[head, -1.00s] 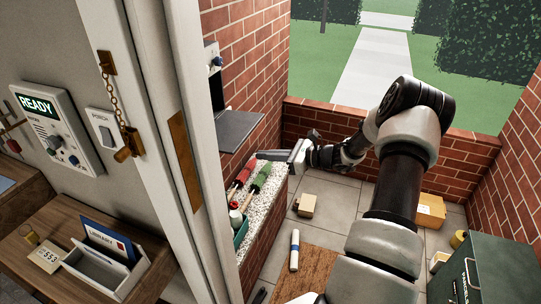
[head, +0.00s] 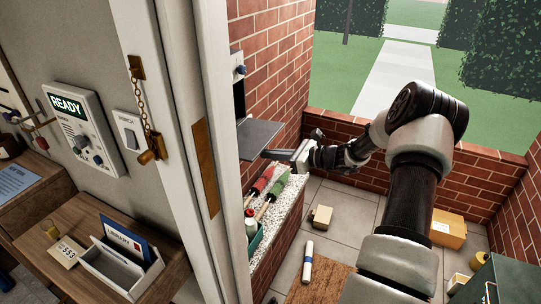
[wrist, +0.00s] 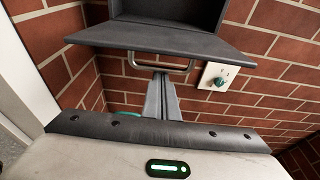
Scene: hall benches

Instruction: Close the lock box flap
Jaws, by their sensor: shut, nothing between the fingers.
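The lock box (head: 238,92) is fixed to the brick wall past the door frame. Its flap (head: 260,134) is a flat dark grey plate standing open, roughly level, out from the box. In the wrist view the open box (wrist: 165,12) is at the top, with the flap (wrist: 160,38) spread in front of it and a metal loop handle (wrist: 190,69) below the flap's edge. My gripper (head: 266,154) is shut and empty, its tips just under the flap's outer part. In the wrist view the fingertips (wrist: 161,76) overlap the handle; I cannot tell whether they touch.
A pale stone ledge (head: 290,205) below holds red and green handled tools (head: 270,184). The door frame (head: 205,130) stands close on the left. Parcels lie on the tiled floor.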

